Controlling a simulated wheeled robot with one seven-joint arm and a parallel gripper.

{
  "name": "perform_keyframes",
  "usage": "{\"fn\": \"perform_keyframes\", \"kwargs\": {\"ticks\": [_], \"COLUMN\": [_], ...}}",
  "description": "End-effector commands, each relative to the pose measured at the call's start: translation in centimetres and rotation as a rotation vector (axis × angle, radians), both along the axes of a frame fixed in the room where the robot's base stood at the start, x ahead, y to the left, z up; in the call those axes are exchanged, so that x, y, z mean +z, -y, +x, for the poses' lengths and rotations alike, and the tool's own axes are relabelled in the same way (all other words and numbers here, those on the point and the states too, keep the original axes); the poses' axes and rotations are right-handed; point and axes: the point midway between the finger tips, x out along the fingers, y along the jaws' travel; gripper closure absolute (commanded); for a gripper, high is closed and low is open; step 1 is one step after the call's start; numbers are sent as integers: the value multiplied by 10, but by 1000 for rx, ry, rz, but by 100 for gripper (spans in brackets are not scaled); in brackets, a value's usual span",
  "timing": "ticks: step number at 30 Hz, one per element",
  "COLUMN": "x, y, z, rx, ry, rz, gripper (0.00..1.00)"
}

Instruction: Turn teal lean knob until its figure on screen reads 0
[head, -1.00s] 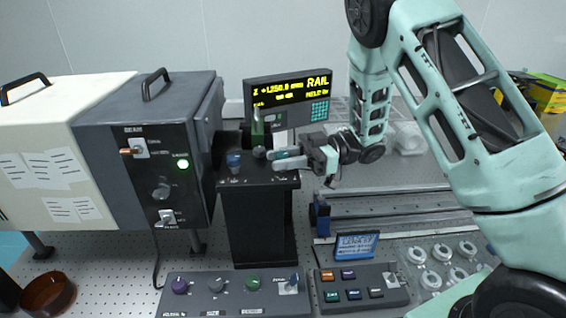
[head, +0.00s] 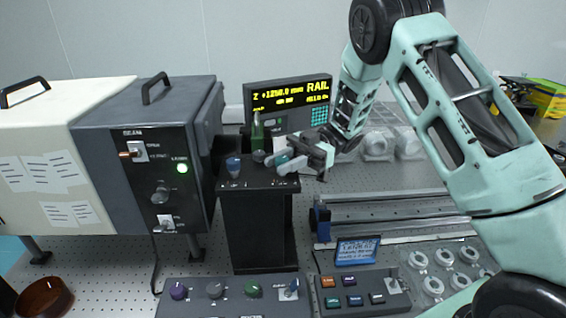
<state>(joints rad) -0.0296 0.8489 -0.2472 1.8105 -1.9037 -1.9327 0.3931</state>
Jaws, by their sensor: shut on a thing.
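My gripper (head: 284,162) is at the top of the black stand (head: 256,225), at its right side. It is shut on a small teal knob (head: 284,156), of which only a little shows between the fingers. A blue knob (head: 233,166) stands on the left of the same stand top, and a tall green piece (head: 257,132) rises behind it. The screen (head: 289,92) behind shows yellow text with "RAIL" and a Z line of about +1250.0 mm. Its smaller lines are too small to read, so I cannot tell the lean figure.
A dark box (head: 150,160) with a lit green lamp stands close on the left. A knob panel (head: 233,297) and a button panel (head: 362,290) lie in front. A rail (head: 390,213) runs along the right. A brown bowl (head: 45,297) sits front left.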

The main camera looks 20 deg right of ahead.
Motion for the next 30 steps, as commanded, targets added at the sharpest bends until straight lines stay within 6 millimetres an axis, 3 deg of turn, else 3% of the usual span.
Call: {"fn": "perform_keyframes", "kwargs": {"ticks": [5,6,8,20,30], "x": [1,1,1,-2,-2], "y": [-1,-1,-1,8,72], "z": [0,0,0,3,24], "rx": [0,0,0,-2,-5], "ry": [1,1,2,2,3], "rz": [3,3,2,0,2], "gripper": [96,65,53,53,53]}}
